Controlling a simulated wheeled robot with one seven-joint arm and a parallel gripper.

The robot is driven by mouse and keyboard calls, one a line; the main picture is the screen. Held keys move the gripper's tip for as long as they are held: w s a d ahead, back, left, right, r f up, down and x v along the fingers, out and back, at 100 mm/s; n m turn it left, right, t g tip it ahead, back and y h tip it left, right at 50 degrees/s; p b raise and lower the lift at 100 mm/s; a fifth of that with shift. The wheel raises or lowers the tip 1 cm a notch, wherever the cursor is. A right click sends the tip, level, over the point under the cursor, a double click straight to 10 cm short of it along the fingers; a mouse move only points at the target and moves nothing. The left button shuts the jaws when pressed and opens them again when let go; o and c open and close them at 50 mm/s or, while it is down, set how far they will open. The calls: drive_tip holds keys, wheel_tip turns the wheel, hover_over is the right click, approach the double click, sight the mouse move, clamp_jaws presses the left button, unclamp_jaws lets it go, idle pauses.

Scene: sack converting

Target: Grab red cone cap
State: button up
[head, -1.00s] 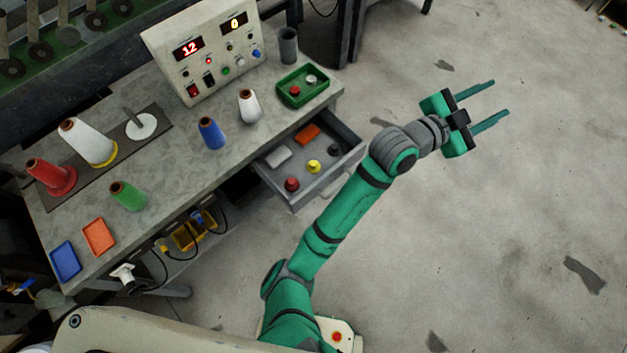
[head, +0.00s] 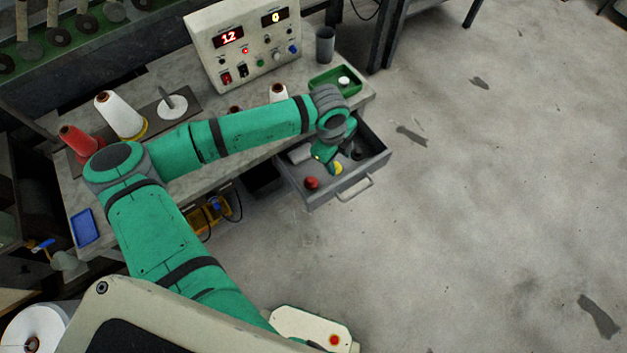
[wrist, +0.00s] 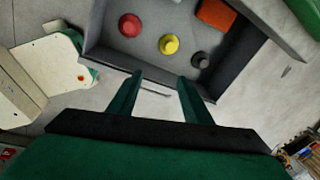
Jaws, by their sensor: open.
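A red cone cap (head: 311,183) lies in the open drawer (head: 366,171), near its front left corner in the head view. In the wrist view the red cap (wrist: 130,25) is at the upper left inside the drawer, beside a yellow cap (wrist: 168,44) and a dark grey cap (wrist: 200,60). My gripper (wrist: 160,80) is open and empty; its two green fingers point toward the drawer wall, with the caps beyond the fingertips. In the head view my arm reaches over the table to the drawer, and my wrist hides most of the gripper.
An orange block (wrist: 215,14) lies in the drawer. On the table, a green tray (head: 362,79) holds a white cap. White (head: 121,117) and red (head: 80,142) thread cones and a control box (head: 222,62) stand behind my arm. The floor at right is clear.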

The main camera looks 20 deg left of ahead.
drive_tip(key=g+y, duration=0.1)
drive_tip(key=y, duration=0.1)
hover_over(309, 178)
drive_tip(key=f, duration=0.1)
wheel_tip(309, 178, down, 10)
drive_tip(key=shift+w+d+r, duration=0.1)
drive_tip(key=shift+d+r, duration=0.05)
drive_tip(key=shift+r, duration=0.1)
drive_tip(key=shift+f, duration=0.45)
drive_tip(key=c, duration=0.8)
